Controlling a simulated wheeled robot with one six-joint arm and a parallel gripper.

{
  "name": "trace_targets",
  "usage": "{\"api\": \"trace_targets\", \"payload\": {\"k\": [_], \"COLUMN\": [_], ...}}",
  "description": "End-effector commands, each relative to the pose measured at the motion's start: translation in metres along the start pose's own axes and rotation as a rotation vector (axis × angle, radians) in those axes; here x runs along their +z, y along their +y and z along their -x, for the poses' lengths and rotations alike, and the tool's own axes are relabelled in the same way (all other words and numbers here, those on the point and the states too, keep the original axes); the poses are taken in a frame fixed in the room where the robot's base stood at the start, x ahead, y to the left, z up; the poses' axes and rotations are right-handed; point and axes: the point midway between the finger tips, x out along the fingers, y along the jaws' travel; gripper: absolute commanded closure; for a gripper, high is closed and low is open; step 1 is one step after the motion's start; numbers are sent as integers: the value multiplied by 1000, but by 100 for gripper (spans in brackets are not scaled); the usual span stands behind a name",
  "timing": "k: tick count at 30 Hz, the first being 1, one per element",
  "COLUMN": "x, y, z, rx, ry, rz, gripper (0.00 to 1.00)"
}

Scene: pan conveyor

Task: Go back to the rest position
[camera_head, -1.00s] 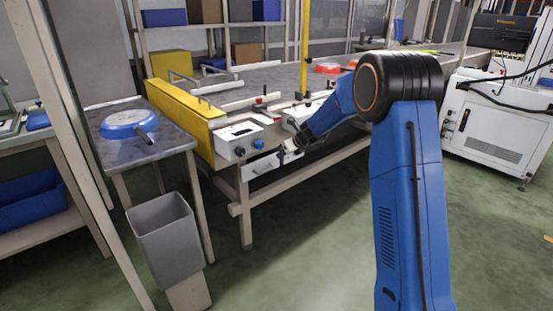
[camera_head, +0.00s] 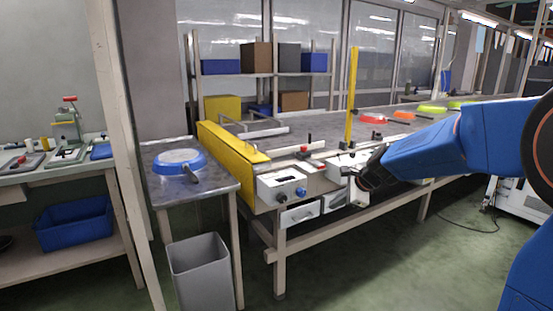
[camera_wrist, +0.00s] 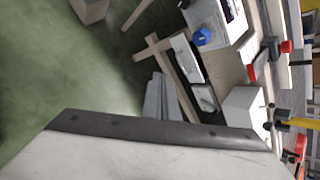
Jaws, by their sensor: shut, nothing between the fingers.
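My arm reaches in from the right edge of the head view, its blue forearm sloping down to the left. Its dark wrist end is in front of the conveyor's front side, near the control boxes. In the wrist view my gripper (camera_wrist: 165,98) shows as grey fingers close together, with nothing held, past the pale plate-like part across the bottom. The fingers are hard to make out in the head view. A blue pan (camera_head: 180,161) lies on the small side table (camera_head: 215,188) at the left.
The conveyor (camera_head: 330,146) carries a red pan (camera_head: 373,118), an orange pan (camera_head: 404,115) and yellow-green pans (camera_head: 433,109) farther back. A yellow guard (camera_head: 228,150) edges its near end. A grey bin (camera_head: 201,272) stands on the floor.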

Motion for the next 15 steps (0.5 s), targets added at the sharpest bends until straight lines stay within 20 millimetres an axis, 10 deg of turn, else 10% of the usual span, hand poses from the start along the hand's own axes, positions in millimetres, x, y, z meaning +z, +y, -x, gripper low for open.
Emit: {"api": "trace_targets", "payload": {"k": [15], "x": [1], "y": [136], "z": [124], "rx": [110], "ry": [76], "rz": [730], "gripper": [100]}}
